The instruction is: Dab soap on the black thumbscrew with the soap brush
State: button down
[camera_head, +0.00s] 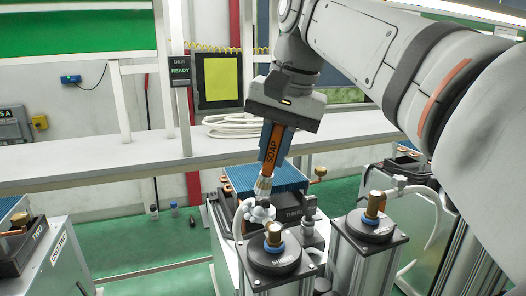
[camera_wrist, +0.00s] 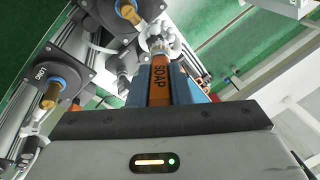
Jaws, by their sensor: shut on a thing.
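My gripper (camera_head: 268,152) points down in the head view, its blue fingers shut on the orange handle of the soap brush (camera_head: 275,143), marked SOAP. The brush is nearly upright, its pale bristles low. The bristle end is right at a white rounded fitting (camera_head: 260,213); I cannot tell whether they touch. In the wrist view the brush (camera_wrist: 160,78) runs away from my gripper (camera_wrist: 160,84) toward the same white fitting (camera_wrist: 162,34). A small dark upright part (camera_head: 309,203) stands to the right of the fitting; I cannot tell whether it is the black thumbscrew, which may be hidden behind the bristles.
Two black-topped columns with brass knobs stand in front (camera_head: 272,262) and at right (camera_head: 370,228). A blue ribbed block (camera_head: 262,178) lies behind the fitting.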

jog(key=shift+r, duration=3.05)
jog(key=shift+s, duration=0.1)
